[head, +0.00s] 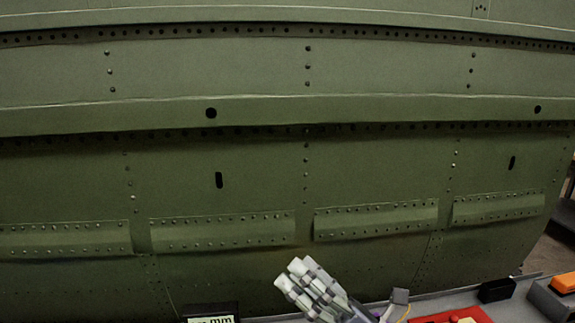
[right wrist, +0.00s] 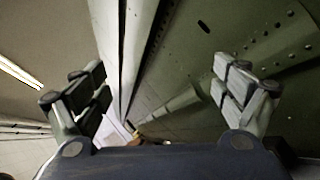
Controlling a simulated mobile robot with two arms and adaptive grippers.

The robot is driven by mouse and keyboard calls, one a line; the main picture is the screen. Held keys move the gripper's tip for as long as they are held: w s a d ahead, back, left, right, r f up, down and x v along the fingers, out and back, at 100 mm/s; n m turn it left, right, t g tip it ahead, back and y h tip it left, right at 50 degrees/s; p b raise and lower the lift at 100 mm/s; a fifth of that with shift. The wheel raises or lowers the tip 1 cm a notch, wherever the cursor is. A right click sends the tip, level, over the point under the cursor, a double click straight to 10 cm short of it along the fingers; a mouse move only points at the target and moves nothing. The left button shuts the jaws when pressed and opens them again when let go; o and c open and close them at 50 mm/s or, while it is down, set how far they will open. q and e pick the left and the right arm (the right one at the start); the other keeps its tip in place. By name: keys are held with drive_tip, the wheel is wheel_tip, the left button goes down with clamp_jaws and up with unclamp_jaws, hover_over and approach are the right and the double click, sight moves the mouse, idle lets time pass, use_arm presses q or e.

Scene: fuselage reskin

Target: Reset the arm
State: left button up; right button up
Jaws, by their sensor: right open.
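My right gripper (head: 345,282) is at the bottom middle of the head view, in front of the lower part of the green riveted fuselage (head: 380,170). Its fingers are spread apart with nothing between them. In the right wrist view the gripper (right wrist: 160,76) also shows open, with one grey finger at each side. The fuselage skin (right wrist: 200,70) lies beyond the fingers there. My left gripper is not in view.
A dark-framed display marked "mm" (head: 211,321) is cut off at the bottom edge. At the lower right are a red item (head: 462,316), a black block (head: 497,290) and an orange object (head: 563,284) on a grey box (head: 548,301). Raised riveted strips (head: 375,219) cross the fuselage.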

drive_tip(key=w+d+f+m+t+h, duration=0.2)
drive_tip(key=d+f+m+t+h, duration=0.15)
drive_tip(key=d+m+h, duration=0.5)
drive_tip(key=w+d+f+m+t+h, duration=0.25)
drive_tip(key=m+t+h, duration=0.2)
drive_tip(key=m, duration=0.65)
drive_tip(key=s+d+f+m+g+h, duration=0.25)
drive_tip(key=d+f+m+g, duration=0.2)
drive_tip(key=f, duration=0.25)
drive_tip(key=s+d+f+m+g+h, duration=0.2)
drive_tip(key=d+f+m+g+h, duration=0.15)
drive_tip(key=f+m, duration=0.35)
drive_tip(key=s+f+m+g, duration=0.3)
drive_tip(key=s+f+g, duration=0.2)
drive_tip(key=s+f, duration=0.5)
drive_tip(key=s+f+m+g, duration=0.3)
drive_tip(key=s+f+g, duration=0.3)
drive_tip(key=s, duration=0.6)
wheel_tip(320, 180, down, 26)
drive_tip(key=s, duration=0.2)
drive_tip(key=s+d+f+n+g, duration=0.1)
drive_tip(key=s+d+f, duration=0.1)
drive_tip(key=s+f, duration=1.4)
drive_tip(key=shift+s+d+f+g, duration=0.3)
drive_tip(key=shift+s+f, duration=0.05)
